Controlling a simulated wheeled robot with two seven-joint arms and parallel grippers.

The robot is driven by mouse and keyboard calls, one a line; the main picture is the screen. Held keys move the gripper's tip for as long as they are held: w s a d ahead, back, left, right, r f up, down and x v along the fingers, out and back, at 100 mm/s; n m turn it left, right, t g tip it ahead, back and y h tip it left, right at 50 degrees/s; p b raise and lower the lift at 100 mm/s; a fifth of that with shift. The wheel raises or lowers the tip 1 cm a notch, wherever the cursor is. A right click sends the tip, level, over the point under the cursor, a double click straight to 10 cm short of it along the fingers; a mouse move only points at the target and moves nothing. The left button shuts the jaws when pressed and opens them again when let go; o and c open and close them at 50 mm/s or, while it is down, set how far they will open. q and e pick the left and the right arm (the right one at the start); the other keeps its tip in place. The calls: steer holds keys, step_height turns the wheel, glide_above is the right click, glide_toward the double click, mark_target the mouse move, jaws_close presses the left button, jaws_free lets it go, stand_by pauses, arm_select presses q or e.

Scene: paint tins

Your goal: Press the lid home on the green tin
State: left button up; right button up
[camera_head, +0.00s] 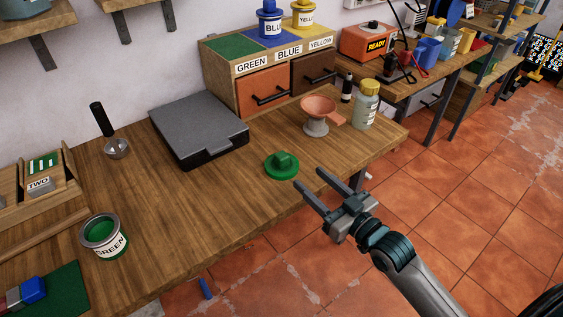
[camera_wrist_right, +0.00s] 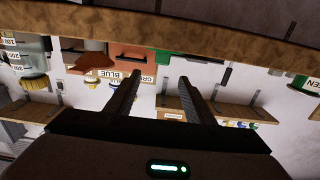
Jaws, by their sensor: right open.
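The green tin (camera_head: 106,241) stands open at the left front of the wooden bench, with green paint showing inside and a GREEN label. The green lid (camera_head: 282,166), with a raised knob, lies flat on the bench near its front edge, apart from the tin. My right gripper (camera_head: 308,185) is open and empty, just to the right of the lid and close to the bench's front edge. The right wrist view also shows its two fingers (camera_wrist_right: 157,85) apart with nothing between them. My left gripper is not in view.
A dark grey flat case (camera_head: 198,128) lies on the bench (camera_head: 185,215) behind the lid. An orange bowl-topped scale (camera_head: 318,112) and a yellow-capped bottle (camera_head: 366,104) stand at the right. Blue and yellow tins sit on the drawer unit (camera_head: 262,90). The bench between lid and green tin is clear.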

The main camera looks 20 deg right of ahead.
mark_target(286, 157)
steer(key=p+x, duration=0.1)
steer(key=x, duration=0.9)
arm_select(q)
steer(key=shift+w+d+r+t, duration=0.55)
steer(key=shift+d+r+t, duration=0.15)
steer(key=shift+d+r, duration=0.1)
arm_select(e)
steer(key=shift+w+a, duration=0.1)
steer(key=shift+w, duration=0.05)
steer(key=shift+w+a+p, duration=0.25)
steer(key=shift+w+p, duration=0.2)
steer(key=shift+w, duration=0.05)
steer(key=x, duration=0.3)
steer(key=shift+f+p, duration=0.1)
steer(key=shift+p, duration=0.3)
steer(key=shift+w+a, duration=0.25)
steer(key=shift+w, duration=0.2)
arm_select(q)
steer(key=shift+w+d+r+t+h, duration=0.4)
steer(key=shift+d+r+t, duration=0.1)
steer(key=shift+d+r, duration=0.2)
